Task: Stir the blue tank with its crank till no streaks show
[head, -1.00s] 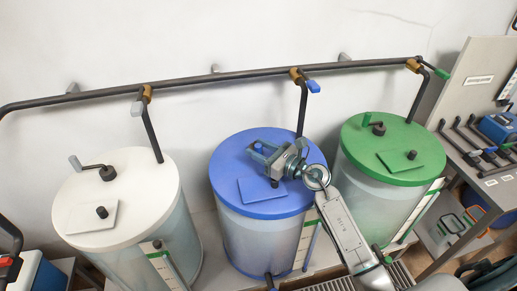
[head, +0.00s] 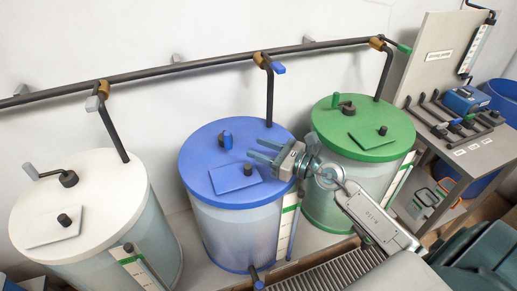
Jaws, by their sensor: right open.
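The blue tank (head: 232,235) stands in the middle, between a white and a green one. Its crank (head: 227,140) has an upright blue handle on top of the blue lid (head: 205,168). My right gripper (head: 253,151) is open and empty over the right part of the lid. Its fingers point left towards the crank handle, with a gap between them and it. The tank's wall is cloudy and translucent with bluish shading low down; I cannot tell whether streaks show in it. My left gripper is not in view.
A hatch with a black knob (head: 248,170) lies on the blue lid near my gripper. The white tank (head: 115,175) is left, the green tank (head: 365,150) right. A dark pipe (head: 200,70) runs behind, with a drop to each tank. A bench (head: 480,155) with tools stands at right.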

